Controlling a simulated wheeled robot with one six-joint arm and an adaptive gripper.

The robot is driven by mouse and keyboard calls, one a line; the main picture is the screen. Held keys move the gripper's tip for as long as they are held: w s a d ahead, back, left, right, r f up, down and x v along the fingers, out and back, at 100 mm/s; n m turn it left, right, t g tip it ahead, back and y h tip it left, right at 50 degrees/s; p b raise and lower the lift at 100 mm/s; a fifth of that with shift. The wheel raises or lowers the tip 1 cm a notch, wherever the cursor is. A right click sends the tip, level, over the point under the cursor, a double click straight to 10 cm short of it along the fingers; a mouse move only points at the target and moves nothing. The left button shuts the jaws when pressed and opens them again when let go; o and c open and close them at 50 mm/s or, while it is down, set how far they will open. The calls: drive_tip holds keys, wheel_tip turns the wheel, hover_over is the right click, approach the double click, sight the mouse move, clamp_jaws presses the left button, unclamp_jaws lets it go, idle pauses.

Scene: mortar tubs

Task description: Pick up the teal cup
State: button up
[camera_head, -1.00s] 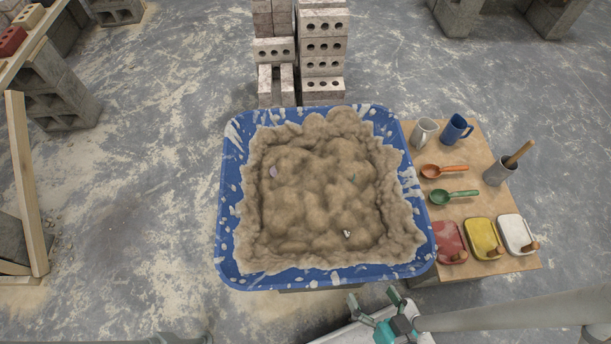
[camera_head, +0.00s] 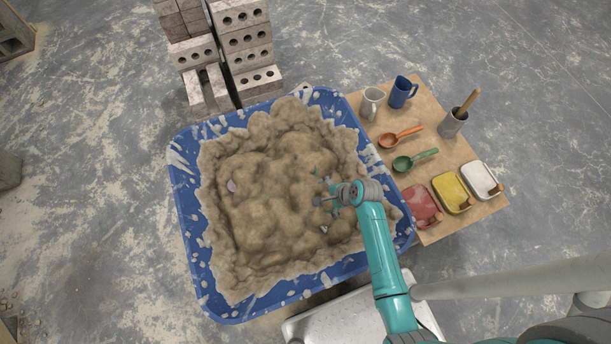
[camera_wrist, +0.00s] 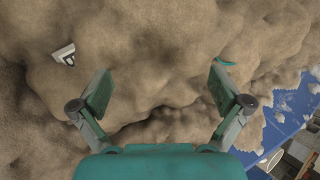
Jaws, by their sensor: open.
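The teal cup shows in the wrist view only as a small curved teal edge (camera_wrist: 228,63) in the mortar. The rest of it is hidden, apparently buried. It lies just beyond the tip of the right-hand finger, outside the gap between the fingers. My gripper (camera_wrist: 160,90) is open and empty above the mortar. In the head view my gripper (camera_head: 322,191) hangs over the right half of the tub (camera_head: 184,225), and I cannot make out the teal cup there.
A white piece (camera_wrist: 64,54) pokes from the mortar at upper left in the wrist view. A pale purple piece (camera_head: 232,185) lies further left in the tub. A wooden board (camera_head: 440,215) with mugs, scoops and coloured dishes stands right. Blocks (camera_head: 245,50) stand behind.

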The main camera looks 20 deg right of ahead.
drive_tip(key=w+d+r+m+g+y, duration=0.25)
drive_tip(key=w+r+m, duration=0.2)
drive_tip(key=w, duration=0.55)
hover_over(305, 171)
drive_tip(key=s+a, duration=0.1)
drive_tip(key=s, duration=0.2)
drive_tip(key=shift+n, duration=0.35)
wheel_tip(305, 171, down, 8)
drive_tip(key=shift+r, duration=0.1)
drive_tip(key=shift+c, duration=0.3)
drive_tip(key=c, duration=1.4)
drive_tip(key=shift+r, duration=0.1)
